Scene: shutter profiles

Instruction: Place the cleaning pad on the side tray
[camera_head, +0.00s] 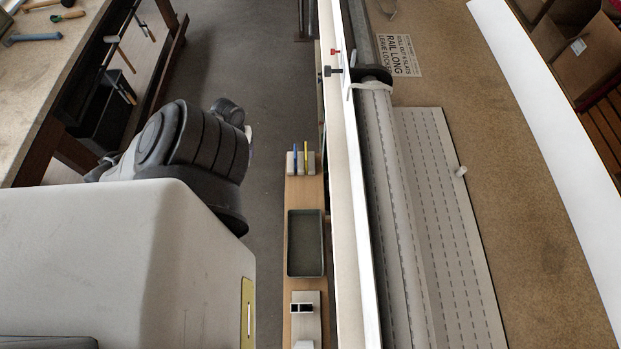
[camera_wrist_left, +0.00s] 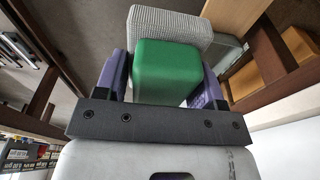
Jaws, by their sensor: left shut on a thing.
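The cleaning pad (camera_wrist_left: 166,72) has a green block body with a grey textured face (camera_wrist_left: 168,22) at its far end. My left gripper (camera_wrist_left: 163,78) is shut on the green body, with a purple finger on each side of it. In the head view my left arm reaches in from the left, and its gripper and the pad are hidden behind the arm. The side tray (camera_head: 290,243) is a shallow dark grey-green tray, seen empty on a narrow wooden shelf. My right gripper is in neither view.
The narrow shelf (camera_head: 305,202) also bears a holder with blue and yellow pens (camera_head: 300,160) above the tray and a small white fixture (camera_head: 304,308) below it. A long bench (camera_head: 530,190) with slatted profiles (camera_head: 440,200) runs along its right. Open floor lies to its left.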

